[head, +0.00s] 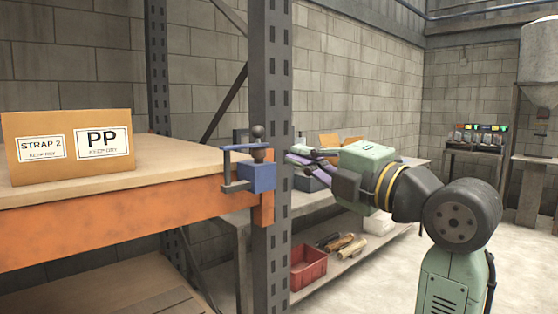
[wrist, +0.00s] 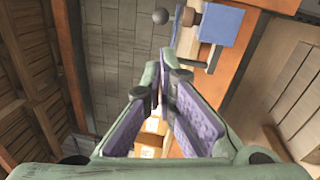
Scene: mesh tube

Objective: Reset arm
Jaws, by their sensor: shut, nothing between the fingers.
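My gripper (head: 296,156) is stretched out to the left at the middle of the head view, just right of the rack's grey upright. In the wrist view my gripper (wrist: 162,78) has its purple-padded fingers converging at the tips, shut with nothing between them. A blue clamp-like fixture (head: 258,178) with a dark ball knob is on the orange beam's end, left of my fingertips. It also shows in the wrist view as a blue block (wrist: 222,27), beyond and to the right of the fingertips. I cannot tell the exact gap between it and my fingers.
A grey perforated upright (head: 270,90) stands close to my fingers. A cardboard bin (head: 68,172) labelled "STRAP 2" and "PP" sits on the wooden shelf at left. A lower bench behind holds a red crate (head: 308,268). Open floor lies at right.

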